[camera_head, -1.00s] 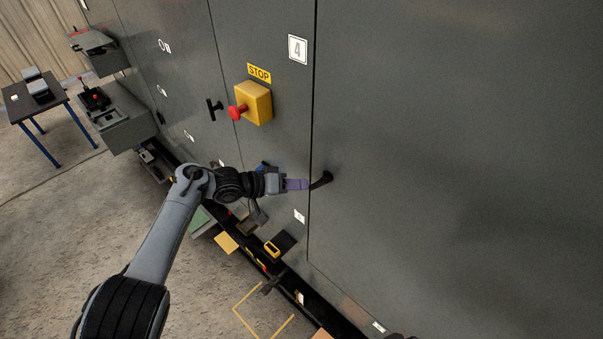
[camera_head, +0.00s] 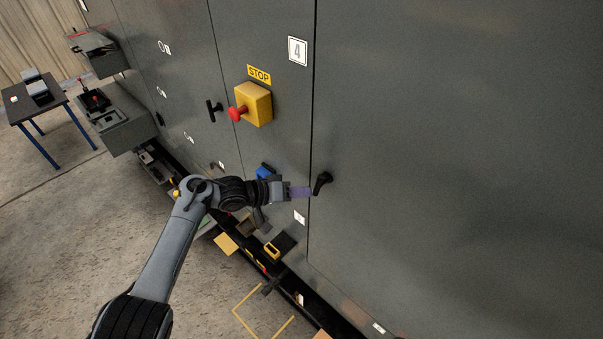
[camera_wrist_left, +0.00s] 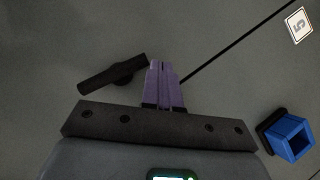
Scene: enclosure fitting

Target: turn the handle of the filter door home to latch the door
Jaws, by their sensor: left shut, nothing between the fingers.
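The black door handle (camera_head: 322,182) sits on the large grey door (camera_head: 430,170), just right of the door's left seam. In the head view it slants, upper end to the right. My left gripper (camera_head: 308,192) has its purple fingers shut and empty, with tips close to the handle's left side. In the left wrist view the handle (camera_wrist_left: 112,74) lies left of the closed fingers (camera_wrist_left: 163,66), its near end beside them. I cannot tell whether they touch. My right gripper is not in view.
A yellow box with a red stop button (camera_head: 252,104) sticks out above my left arm. A blue open box (camera_wrist_left: 295,142) is mounted on the neighbouring panel. Several small bins line the cabinet's foot. The door face right of the handle is bare.

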